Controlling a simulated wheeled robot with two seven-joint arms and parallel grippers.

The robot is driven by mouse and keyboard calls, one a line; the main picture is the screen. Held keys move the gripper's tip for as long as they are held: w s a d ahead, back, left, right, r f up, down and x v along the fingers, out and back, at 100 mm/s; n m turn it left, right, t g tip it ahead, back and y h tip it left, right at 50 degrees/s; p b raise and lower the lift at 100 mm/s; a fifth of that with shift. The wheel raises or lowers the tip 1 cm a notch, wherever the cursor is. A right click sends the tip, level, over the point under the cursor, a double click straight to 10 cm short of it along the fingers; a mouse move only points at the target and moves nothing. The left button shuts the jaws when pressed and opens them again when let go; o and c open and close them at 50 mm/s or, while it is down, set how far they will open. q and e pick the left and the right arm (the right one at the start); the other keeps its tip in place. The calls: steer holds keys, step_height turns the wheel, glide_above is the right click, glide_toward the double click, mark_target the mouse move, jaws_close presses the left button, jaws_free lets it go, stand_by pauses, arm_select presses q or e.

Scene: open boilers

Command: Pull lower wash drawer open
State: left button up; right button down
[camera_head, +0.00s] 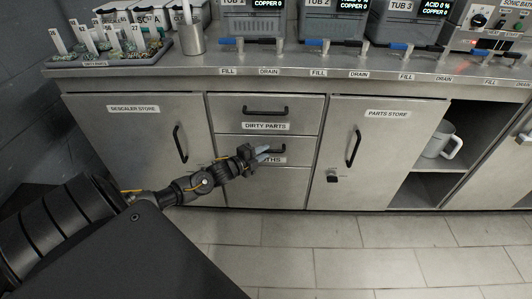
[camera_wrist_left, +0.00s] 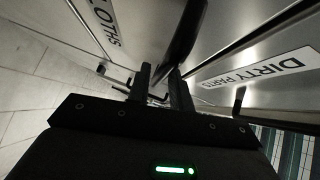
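The lower drawer (camera_head: 285,173), with a label partly hidden that ends in "THS", sits below the DIRTY PARTS drawer (camera_head: 232,125) in the steel cabinet. Both fronts look flush with the cabinet. The lower drawer's black bar handle (camera_head: 277,149) is partly covered by my left gripper (camera_head: 264,153). In the left wrist view the dark handle (camera_wrist_left: 183,40) runs down toward the space between my fingers (camera_wrist_left: 162,82). The fingers stand apart with a gap between them. I cannot tell whether they touch the handle. My right gripper is not in view.
The DESCALER STORE door (camera_head: 130,135) is on the left and the PARTS STORE door (camera_head: 385,145) on the right; both look shut. An open shelf holds a grey mug (camera_head: 438,142). Tubs and racks stand on the counter (camera_head: 200,72). The tiled floor (camera_head: 330,240) in front is clear.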

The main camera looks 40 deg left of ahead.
arm_select(q)
steer(key=shift+w+d+f, duration=0.1)
steer(key=shift+w+d, duration=0.05)
steer(key=shift+w, duration=0.75)
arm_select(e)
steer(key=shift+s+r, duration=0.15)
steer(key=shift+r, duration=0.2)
arm_select(q)
steer(key=shift+c, duration=0.2)
jaws_close()
